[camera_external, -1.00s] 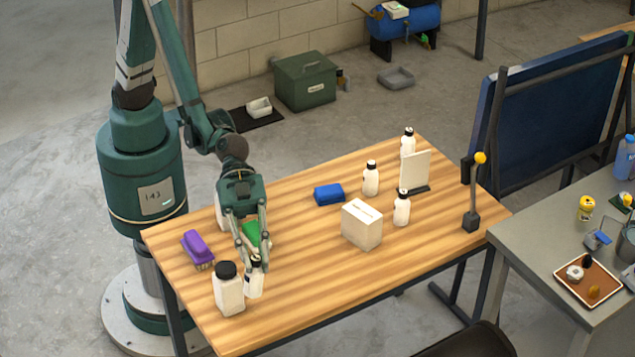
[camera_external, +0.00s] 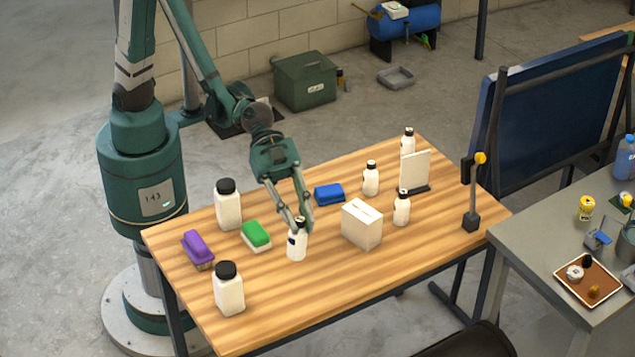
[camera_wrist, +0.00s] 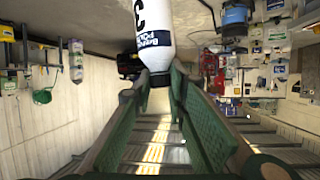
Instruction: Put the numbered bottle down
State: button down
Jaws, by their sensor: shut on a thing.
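My gripper (camera_external: 299,224) is shut on the numbered bottle (camera_external: 297,244), a small white bottle with a dark label. The bottle is upright below the fingers, over the middle of the wooden table (camera_external: 310,290). I cannot tell whether its base touches the wood. In the wrist view, the fingers (camera_wrist: 155,82) close around the bottle's neck end. A large black "3" and some print show on the bottle (camera_wrist: 150,40) there.
A white box (camera_external: 361,226) stands right of the held bottle, a green brush (camera_external: 256,235) left of it, and a blue brush (camera_external: 329,194) behind. Two big black-capped bottles (camera_external: 229,291) (camera_external: 228,207) and a purple brush (camera_external: 197,249) stand left. Smaller bottles (camera_external: 371,180) stand right. The front middle is clear.

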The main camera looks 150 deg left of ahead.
jog(key=s+a+n+y+b, duration=0.1)
jog(key=s+a+n+y, duration=0.1)
jog(key=s+a, duration=0.85)
jog(key=s+a+n+y, duration=0.1)
jog(key=s+a+y, duration=0.3)
jog(key=a, duration=1.1)
jog(key=s+a+n+y+b, duration=0.1)
jog(key=s+a+n, duration=0.1)
jog(key=s+a, duration=0.8)
notch_tip(320, 180, down, 9)
jog(key=w+a, duration=0.1)
jog(key=a, duration=0.1)
jog(key=shift+w+r+g, duration=0.15)
jog(key=shift+w+g, duration=0.15)
jog(key=shift+g, duration=0.1)
jog(key=shift+a, duration=0.1)
jog(key=shift+f+b, duration=1.05)
jog(key=shift+f, duration=1.9)
jog(key=shift+f, duration=0.1)
jog(key=shift+f+b, duration=0.7)
jog(key=shift+f, duration=1.25)
jog(key=shift+f, duration=0.2)
